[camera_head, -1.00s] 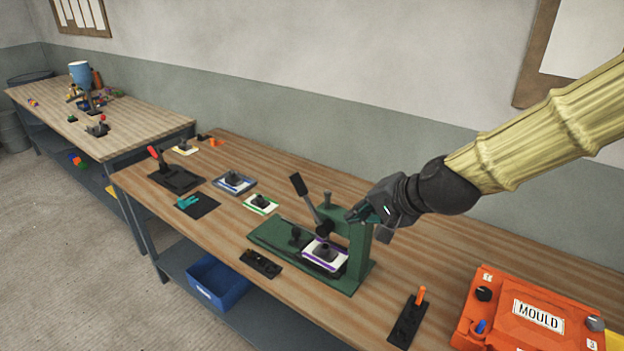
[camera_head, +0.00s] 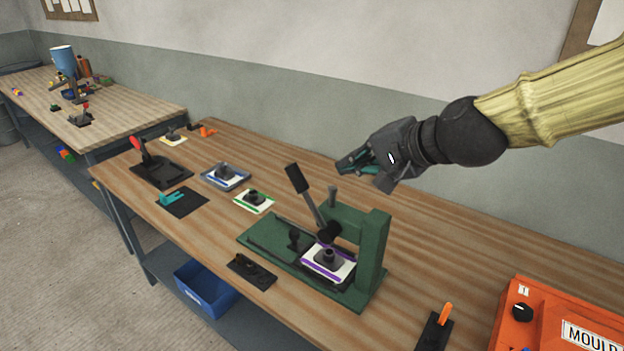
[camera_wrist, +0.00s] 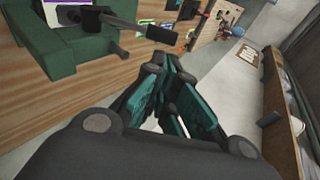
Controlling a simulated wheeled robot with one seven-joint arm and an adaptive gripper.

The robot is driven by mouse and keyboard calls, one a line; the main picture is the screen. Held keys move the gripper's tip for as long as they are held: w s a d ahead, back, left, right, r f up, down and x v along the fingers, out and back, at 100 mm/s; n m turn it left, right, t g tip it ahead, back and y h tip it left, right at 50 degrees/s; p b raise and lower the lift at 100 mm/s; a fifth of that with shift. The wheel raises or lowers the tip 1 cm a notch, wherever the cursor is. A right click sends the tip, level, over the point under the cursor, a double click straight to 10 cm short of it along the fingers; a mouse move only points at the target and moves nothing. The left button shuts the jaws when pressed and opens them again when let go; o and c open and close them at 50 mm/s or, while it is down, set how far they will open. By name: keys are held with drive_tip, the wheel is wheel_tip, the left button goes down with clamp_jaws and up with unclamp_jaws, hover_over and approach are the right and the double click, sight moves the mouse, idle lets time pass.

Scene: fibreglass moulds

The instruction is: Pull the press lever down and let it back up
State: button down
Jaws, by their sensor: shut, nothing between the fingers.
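The green press (camera_head: 371,255) stands on the wooden bench, with a white plate edged in purple (camera_head: 330,262) on its base. Its black lever (camera_head: 305,197) slants up and to the left, its handle end raised. In the wrist view the press (camera_wrist: 65,55) is at the upper left, with the lever's black handle (camera_wrist: 162,35) reaching rightward from it. My gripper (camera_head: 342,168) is shut and empty. It is above and behind the press, to the right of the lever's handle and apart from it. Its teal fingers (camera_wrist: 172,95) also show in the wrist view.
An orange mould box (camera_head: 560,325) is at the front right, near a black plate with an orange lever (camera_head: 440,325). Several small fixtures, including a red-handled clamp (camera_head: 160,168), cover the bench's left part. A blue bin (camera_head: 210,290) is below. The bench behind the press is clear.

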drive_tip(key=shift+w+a+f+b, duration=0.1)
drive_tip(key=shift+w+f+b, duration=0.05)
drive_tip(key=shift+f+b, duration=0.3)
drive_tip(key=shift+p+x, duration=0.5)
drive_tip(key=shift+x, duration=6.2)
drive_tip(key=shift+r, duration=0.1)
drive_tip(key=shift+w+a+p, duration=0.15)
drive_tip(key=shift+a+p, duration=0.1)
drive_tip(key=shift+p, duration=0.05)
